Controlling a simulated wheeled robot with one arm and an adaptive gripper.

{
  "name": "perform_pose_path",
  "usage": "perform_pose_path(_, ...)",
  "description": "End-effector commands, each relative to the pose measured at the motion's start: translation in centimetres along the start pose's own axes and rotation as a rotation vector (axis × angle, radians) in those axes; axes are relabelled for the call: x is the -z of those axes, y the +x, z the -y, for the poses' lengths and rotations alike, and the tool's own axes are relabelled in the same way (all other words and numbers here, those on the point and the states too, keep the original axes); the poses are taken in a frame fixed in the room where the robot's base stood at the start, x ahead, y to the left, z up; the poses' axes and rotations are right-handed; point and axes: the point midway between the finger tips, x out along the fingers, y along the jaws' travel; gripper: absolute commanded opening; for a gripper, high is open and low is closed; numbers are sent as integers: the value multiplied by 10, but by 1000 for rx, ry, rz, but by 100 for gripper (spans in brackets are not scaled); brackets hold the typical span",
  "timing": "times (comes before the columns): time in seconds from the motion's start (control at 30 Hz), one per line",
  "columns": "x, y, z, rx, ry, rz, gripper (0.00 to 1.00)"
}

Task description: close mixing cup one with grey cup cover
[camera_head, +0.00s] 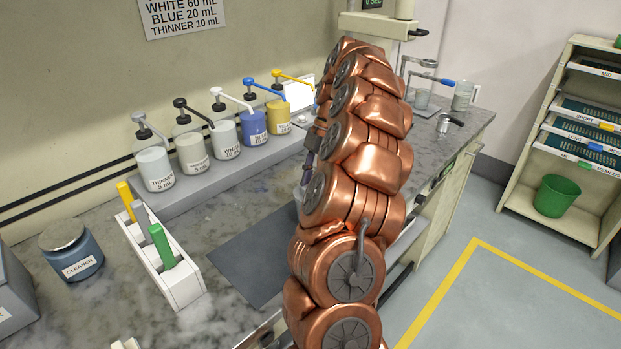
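My copper-coloured arm (345,190) rises through the middle of the view and covers part of the counter. My gripper is hidden behind it, so its fingers and anything in them do not show. A translucent grey cup (462,96) stands at the back right of the counter. Another clear vessel (422,99) stands by a metal stand left of it. I cannot tell whether either is mixing cup one. A small grey metallic piece (443,123) lies near the counter's right edge; I cannot tell if it is the grey cup cover.
Several pump bottles, including a blue one (253,127), stand on a grey ledge at the wall. A white holder (165,265) with coloured handles and a cleaner jar (72,253) are at left. A dark mat (240,262) lies bare beside my arm. A shelf rack (575,225) stands right.

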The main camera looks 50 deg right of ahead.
Motion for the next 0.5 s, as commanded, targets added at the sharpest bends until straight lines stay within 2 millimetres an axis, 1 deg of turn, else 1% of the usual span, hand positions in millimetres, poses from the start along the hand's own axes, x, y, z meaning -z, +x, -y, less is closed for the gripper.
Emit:
perform_pose_path(0.13,-2,5,0,0,0,0,0)
perform_pose_path(0.17,-2,4,0,0,0,0,17)
perform_pose_path(0.2,-2,4,0,0,0,0,22)
perform_pose_path(0.4,-2,4,0,0,0,0,42)
perform_pose_path(0.43,-2,4,0,0,0,0,45)
perform_pose_path(0.5,-2,4,0,0,0,0,45)
